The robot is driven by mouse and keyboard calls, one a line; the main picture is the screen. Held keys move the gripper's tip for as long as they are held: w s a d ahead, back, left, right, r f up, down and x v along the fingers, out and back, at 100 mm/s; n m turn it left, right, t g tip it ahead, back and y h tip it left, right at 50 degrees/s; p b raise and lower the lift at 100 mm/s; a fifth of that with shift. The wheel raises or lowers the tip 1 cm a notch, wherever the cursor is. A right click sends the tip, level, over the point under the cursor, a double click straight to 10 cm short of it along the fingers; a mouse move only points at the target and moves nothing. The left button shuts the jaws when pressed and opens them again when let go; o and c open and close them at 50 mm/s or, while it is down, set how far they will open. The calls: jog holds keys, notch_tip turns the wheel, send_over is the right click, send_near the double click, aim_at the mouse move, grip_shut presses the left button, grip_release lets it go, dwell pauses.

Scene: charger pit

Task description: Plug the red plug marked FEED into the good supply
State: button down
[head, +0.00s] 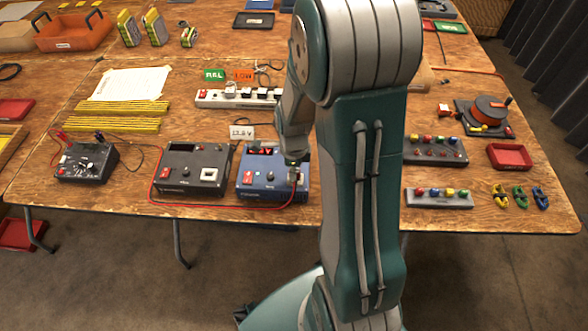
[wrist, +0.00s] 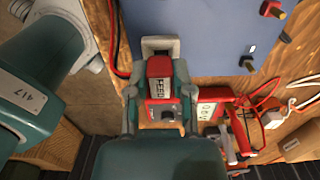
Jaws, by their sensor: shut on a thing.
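My gripper (wrist: 160,108) is shut on the red plug (wrist: 160,82), whose white label reads FEED in the wrist view. In the head view my gripper (head: 295,165) is low over the right end of the blue supply (head: 256,190). The grey supply (head: 180,178) stands left of it, with a pale socket (head: 209,174) on its top. In the wrist view a pale-rimmed socket (wrist: 158,45) shows just beyond the plug, beside a blue surface (wrist: 215,35). I cannot tell whether the plug is seated in it. The plug is hidden in the head view.
A dark meter box (head: 86,162) is at the left. A red cable (head: 225,206) runs along the front edge. A white power strip (head: 240,98) lies behind; terminal blocks (head: 437,198) are at the right.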

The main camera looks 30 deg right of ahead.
jog(key=shift+d+f, duration=0.1)
jog(key=shift+f, duration=0.5)
dwell(1.6)
jog(key=shift+c, duration=2.1)
grip_release()
jog(key=o, duration=0.3)
jog(key=shift+r, duration=3.75)
